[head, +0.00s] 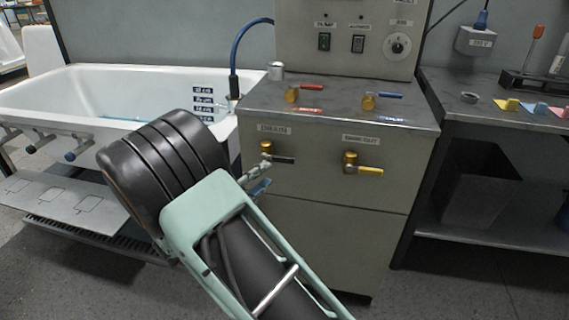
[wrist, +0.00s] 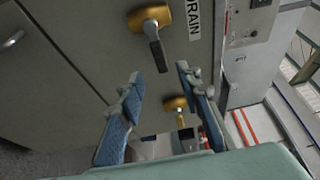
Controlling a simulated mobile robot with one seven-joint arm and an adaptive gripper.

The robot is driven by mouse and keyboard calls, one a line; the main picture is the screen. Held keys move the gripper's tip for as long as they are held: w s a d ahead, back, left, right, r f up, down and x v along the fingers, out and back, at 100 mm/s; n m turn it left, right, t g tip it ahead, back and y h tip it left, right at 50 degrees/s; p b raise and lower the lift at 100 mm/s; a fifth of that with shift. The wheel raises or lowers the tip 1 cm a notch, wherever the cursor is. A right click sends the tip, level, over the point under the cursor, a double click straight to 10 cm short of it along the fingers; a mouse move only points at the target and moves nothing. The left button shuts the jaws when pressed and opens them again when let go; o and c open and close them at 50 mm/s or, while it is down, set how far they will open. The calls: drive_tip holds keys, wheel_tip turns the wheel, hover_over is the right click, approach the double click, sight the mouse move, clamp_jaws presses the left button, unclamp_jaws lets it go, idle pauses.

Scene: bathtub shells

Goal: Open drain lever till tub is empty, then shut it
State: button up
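The white tub (head: 160,85) stands at the left in the head view, with a bluish patch that looks like water inside it. On the grey cabinet front are a brass valve with a black lever (head: 283,159) and, to its right, one with a yellow lever (head: 370,171). In the wrist view, a brass valve with a dark lever (wrist: 158,52) sits beside a label reading DRAIN. A second brass valve (wrist: 175,103) shows between and beyond the fingers. My gripper (wrist: 157,78) is open and empty.
Red and blue levers (head: 388,95) are on the cabinet top (head: 340,108), below a panel with switches and a dial (head: 397,45). A side table (head: 490,112) with coloured tags stands at the right. A grey step (head: 65,200) lies before the tub.

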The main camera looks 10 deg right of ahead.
sight(283, 161)
drive_tip(key=b+x, duration=0.2)
drive_tip(key=x, duration=0.8)
drive_tip(key=shift+b, duration=0.4)
clamp_jaws()
